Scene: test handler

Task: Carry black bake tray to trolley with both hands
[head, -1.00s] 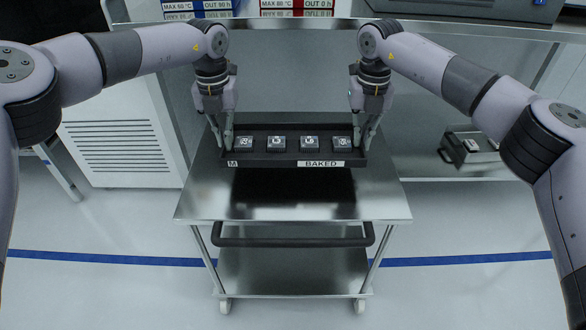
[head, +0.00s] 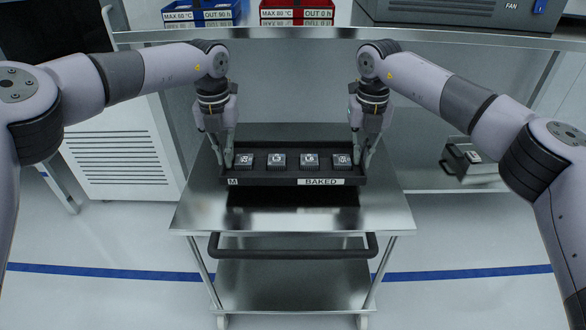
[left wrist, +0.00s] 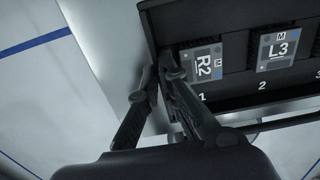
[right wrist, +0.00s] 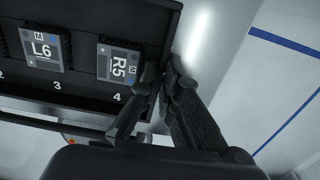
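The black bake tray (head: 270,180) is level over the trolley, with several labelled square parts in a row and a "BAKED" label on its front. My left gripper (head: 226,160) is shut on its left end wall, and my right gripper (head: 364,160) on its right end wall. The wrist views show the left fingers (left wrist: 162,75) and right fingers (right wrist: 165,78) astride the end walls. The steel trolley (head: 195,208) is below, with a dark reflection or shadow under the tray. A small gap seems to remain; contact is hard to tell.
A steel shelf (head: 300,33) crosses behind, carrying a blue bin (head: 197,16), a red bin (head: 297,18) and a dark device labelled "FAN" (head: 450,14). A black handle (head: 292,252) spans the trolley's front. Another holder with parts (head: 470,165) stands right. The trolley top's front is clear.

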